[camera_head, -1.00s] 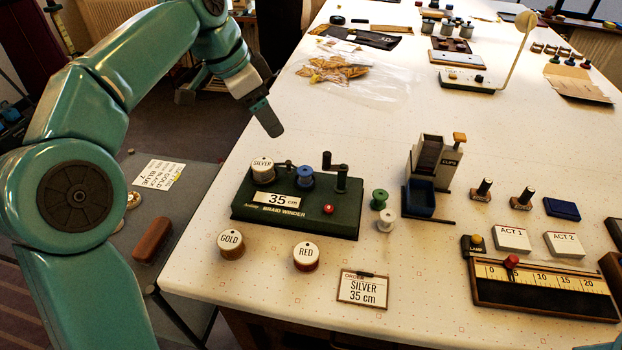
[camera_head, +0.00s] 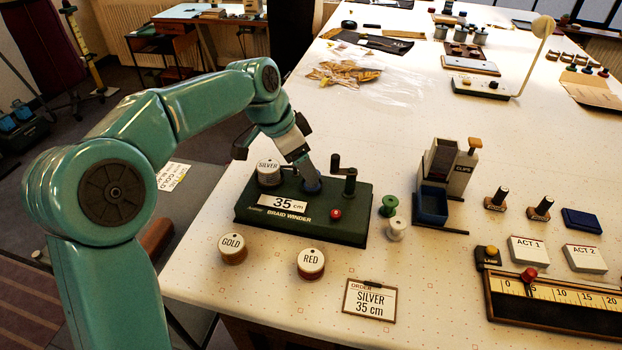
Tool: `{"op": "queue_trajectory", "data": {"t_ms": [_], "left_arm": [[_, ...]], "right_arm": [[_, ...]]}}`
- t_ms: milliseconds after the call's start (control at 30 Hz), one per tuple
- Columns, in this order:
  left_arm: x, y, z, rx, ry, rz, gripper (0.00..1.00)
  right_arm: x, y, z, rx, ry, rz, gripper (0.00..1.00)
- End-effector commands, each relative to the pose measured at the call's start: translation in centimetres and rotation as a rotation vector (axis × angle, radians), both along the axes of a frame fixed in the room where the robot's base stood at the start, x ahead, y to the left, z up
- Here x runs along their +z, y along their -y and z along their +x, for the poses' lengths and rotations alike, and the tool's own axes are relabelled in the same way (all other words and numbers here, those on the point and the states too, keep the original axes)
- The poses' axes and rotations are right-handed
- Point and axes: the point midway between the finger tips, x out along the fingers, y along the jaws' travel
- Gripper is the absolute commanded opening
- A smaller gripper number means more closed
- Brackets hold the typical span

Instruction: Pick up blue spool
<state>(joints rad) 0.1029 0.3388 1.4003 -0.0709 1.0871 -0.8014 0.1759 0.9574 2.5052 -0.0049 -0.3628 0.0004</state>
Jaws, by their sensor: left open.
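The braid winder (camera_head: 270,222) is a dark green box with a "35 cm" label, standing on the white table. The blue spool (camera_head: 313,188) is on top of it, mostly hidden behind my left gripper. My left gripper (camera_head: 309,173) points down right at the spool and is open. Its fingertips overlap the spool in the picture; whether they touch it I cannot tell. The silver spool (camera_head: 268,173) sits on the winder just left of the gripper. My right gripper is not in view.
A crank and post (camera_head: 349,183) stand right of the gripper on the winder. Gold (camera_head: 232,250) and red (camera_head: 311,264) spools stand in front. Green (camera_head: 389,206) and white (camera_head: 396,229) spools are to the right. The order card (camera_head: 369,301) lies near the table's front edge.

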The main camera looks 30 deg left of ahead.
Motion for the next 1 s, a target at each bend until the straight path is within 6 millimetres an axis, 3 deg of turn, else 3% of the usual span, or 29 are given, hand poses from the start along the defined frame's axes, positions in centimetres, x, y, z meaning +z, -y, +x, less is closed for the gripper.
{"op": "queue_trajectory", "data": {"t_ms": [200, 467, 667, 733, 767, 1000], "left_arm": [[-2.9, 0.8, 1.2, -0.001, -0.004, 0.000, 0.70], [-3.2, 0.9, 1.3, 0.000, -0.001, 0.000, 0.70], [-3.2, 0.9, 1.3, 0.000, -0.002, 0.001, 0.10], [-3.2, 0.9, 1.3, 0.000, -0.001, 0.000, 0.10], [-3.2, 0.9, 1.3, 0.000, -0.001, 0.000, 0.06], [-3.0, 0.9, 1.3, 0.000, -0.001, 0.000, 0.06]], "right_arm": [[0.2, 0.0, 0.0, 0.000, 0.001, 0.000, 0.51], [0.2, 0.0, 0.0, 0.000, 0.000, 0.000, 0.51], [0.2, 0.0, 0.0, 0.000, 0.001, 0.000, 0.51], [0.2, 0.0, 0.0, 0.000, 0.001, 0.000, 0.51], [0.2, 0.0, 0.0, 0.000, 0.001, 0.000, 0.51], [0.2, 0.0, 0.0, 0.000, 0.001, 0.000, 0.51]]}}
